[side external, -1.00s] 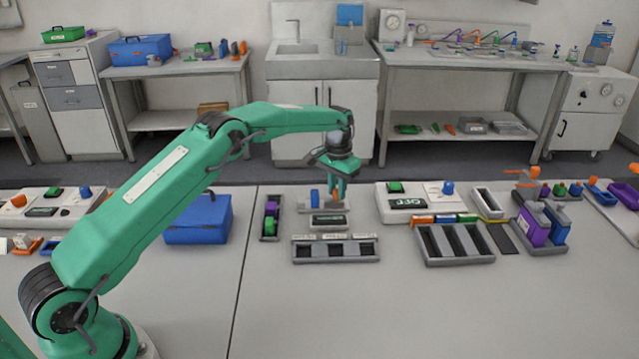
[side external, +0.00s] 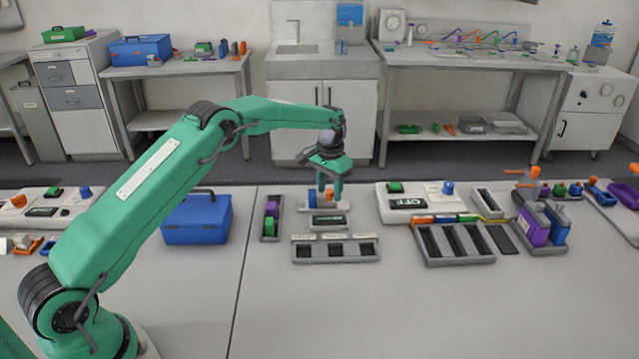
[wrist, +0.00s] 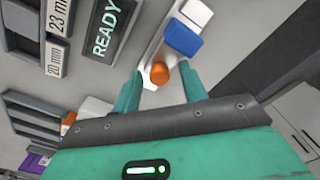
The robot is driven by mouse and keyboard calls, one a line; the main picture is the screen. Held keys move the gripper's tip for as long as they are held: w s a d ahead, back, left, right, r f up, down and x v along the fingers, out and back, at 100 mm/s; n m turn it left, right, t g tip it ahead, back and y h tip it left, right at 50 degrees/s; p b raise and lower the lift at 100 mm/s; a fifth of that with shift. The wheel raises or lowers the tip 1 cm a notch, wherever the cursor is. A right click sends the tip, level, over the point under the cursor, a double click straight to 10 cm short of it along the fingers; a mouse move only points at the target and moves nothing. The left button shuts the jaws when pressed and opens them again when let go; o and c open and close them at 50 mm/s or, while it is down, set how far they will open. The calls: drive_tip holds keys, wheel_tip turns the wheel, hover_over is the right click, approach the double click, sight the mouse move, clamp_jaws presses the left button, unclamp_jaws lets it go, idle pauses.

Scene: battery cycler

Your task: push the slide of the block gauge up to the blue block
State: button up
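The block gauge is a pale rail (wrist: 153,48) under my gripper in the wrist view. It also shows on the bench in the side view (side external: 343,208). The blue block (wrist: 183,38) sits on the rail against a white end piece (wrist: 195,12); it shows left of my fingers in the side view (side external: 309,195). The slide's orange knob (wrist: 160,73) stands close to the blue block; whether the slide touches it I cannot tell. My gripper (wrist: 162,90) is open, its fingers on either side of the knob. In the side view my gripper (side external: 329,198) is low over the gauge.
A display reading READY (wrist: 103,30) stands beside the gauge. A grey tray with dark slots (side external: 336,252) lies in front. A rack with purple and green blocks (side external: 271,218) stands left, a white device (side external: 425,190) right. The front of the bench is clear.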

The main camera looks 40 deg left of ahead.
sight(329, 191)
wheel_tip(329, 191, up, 7)
drive_tip(key=shift+r, duration=0.4)
idle(0.5)
drive_tip(key=shift+r, duration=0.1)
